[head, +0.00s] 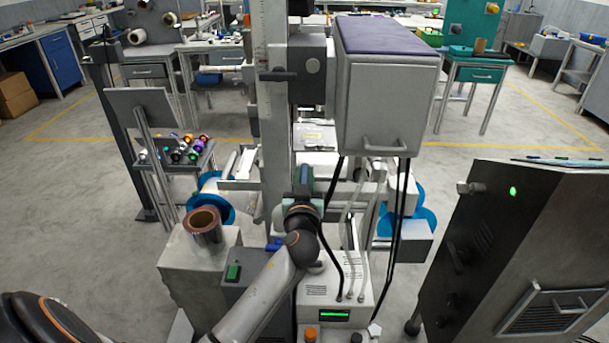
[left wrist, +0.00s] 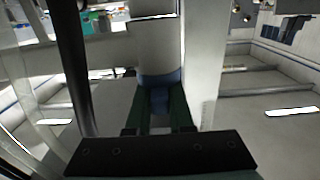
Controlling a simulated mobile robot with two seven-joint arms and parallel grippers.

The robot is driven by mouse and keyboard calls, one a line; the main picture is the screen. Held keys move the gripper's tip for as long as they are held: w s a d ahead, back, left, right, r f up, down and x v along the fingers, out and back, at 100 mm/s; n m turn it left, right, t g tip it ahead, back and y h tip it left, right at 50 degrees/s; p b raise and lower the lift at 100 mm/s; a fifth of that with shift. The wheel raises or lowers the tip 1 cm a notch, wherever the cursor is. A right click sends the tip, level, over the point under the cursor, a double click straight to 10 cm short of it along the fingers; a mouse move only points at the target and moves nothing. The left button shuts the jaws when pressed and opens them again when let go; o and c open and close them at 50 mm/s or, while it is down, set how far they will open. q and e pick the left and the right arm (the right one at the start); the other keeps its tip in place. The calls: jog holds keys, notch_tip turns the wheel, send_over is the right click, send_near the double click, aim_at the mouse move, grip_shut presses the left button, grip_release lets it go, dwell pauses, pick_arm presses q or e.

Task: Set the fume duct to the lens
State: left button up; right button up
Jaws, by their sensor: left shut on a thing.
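My left gripper (head: 304,192) is in the middle of the head view, in front of the machine's column and below the big grey box head (head: 388,100). In the left wrist view its two dark green fingers (left wrist: 160,108) are shut on a blue collar. A grey cylinder, which looks like the fume duct (left wrist: 155,48), rises from the collar. In the head view the wrist mostly hides the held part. I cannot make out the lens, or whether the duct touches anything at its far end. My right gripper is not in view.
Black cables and grey hoses (head: 362,230) hang right of my gripper. A brown film roll (head: 203,224) stands on a grey stand at left. Blue reels (head: 405,225) flank the machine. A dark cabinet (head: 500,250) stands at right. Open floor lies beyond on both sides.

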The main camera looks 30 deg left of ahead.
pick_arm(q)
grip_shut()
dwell(0.8)
